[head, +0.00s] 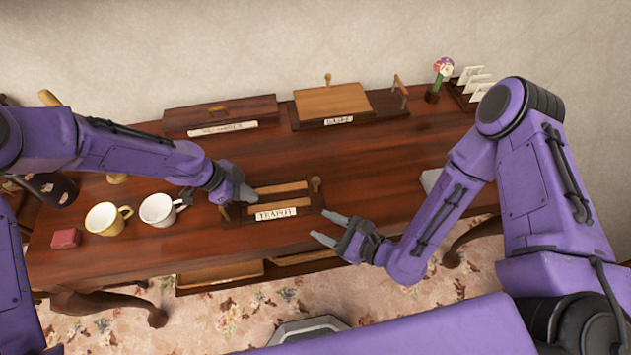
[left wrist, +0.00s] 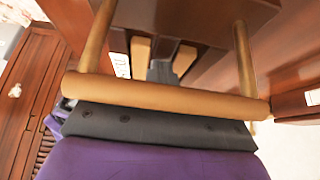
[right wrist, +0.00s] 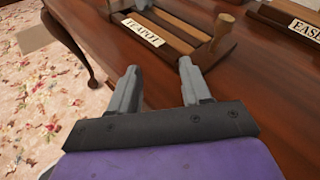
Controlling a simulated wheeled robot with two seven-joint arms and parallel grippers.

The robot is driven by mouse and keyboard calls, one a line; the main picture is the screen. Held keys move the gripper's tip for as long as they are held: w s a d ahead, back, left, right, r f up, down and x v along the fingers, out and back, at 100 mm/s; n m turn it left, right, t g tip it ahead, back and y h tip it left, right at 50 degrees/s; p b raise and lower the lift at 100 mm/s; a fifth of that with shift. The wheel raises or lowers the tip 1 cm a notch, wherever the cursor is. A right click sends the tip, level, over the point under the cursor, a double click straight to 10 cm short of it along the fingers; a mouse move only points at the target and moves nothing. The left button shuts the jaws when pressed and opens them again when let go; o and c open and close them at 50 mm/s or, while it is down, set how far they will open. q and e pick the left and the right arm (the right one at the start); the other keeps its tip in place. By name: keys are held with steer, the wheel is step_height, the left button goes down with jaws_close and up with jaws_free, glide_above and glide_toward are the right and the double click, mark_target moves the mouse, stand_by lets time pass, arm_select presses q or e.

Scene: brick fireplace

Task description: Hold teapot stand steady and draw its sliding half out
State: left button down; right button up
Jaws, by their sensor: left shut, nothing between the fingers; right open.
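The teapot stand (head: 290,187), dark wood with pale slats and a TEAPOT label, lies on the table. It has a wooden upright at each end; the right one (head: 316,185) shows clearly. My left gripper (head: 248,193) is shut and empty at the stand's left end. In the left wrist view a tan bar (left wrist: 160,93) on two posts crosses in front of its fingers (left wrist: 162,70); I cannot tell whether they touch it. My right gripper (head: 319,225) is open and empty, off the stand's front right corner. In the right wrist view its fingers point toward the stand (right wrist: 180,38).
A white mug (head: 160,209), a cream mug (head: 105,218) and a red block (head: 66,238) stand at left. Two labelled wooden pieces, a box (head: 220,112) and an easel (head: 333,101), stand at the back. The table right of the stand is mostly clear.

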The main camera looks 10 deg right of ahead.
mark_target(317, 183)
steer(key=w+d+y, duration=0.1)
steer(key=d, duration=0.1)
steer(key=w+d, duration=0.2)
steer(key=w+d+r+y, duration=0.1)
steer(key=shift+w+d+r+m+t+y, duration=0.1)
steer(key=shift+w+d+m+t+y, duration=0.2)
steer(key=shift+d+m+t, duration=0.1)
steer(key=d, duration=0.1)
steer(key=d+y, duration=0.1)
steer(key=d, duration=0.1)
steer(key=shift+w+d+r+g+y, duration=0.15)
steer(key=shift+w+d+g+y, duration=0.15)
steer(key=shift+g+y, duration=0.1)
steer(key=x, duration=1.1)
steer(key=shift+w+a, duration=0.15)
steer(key=shift+a, duration=0.25)
steer(key=shift+d, duration=0.1)
jaws_close()
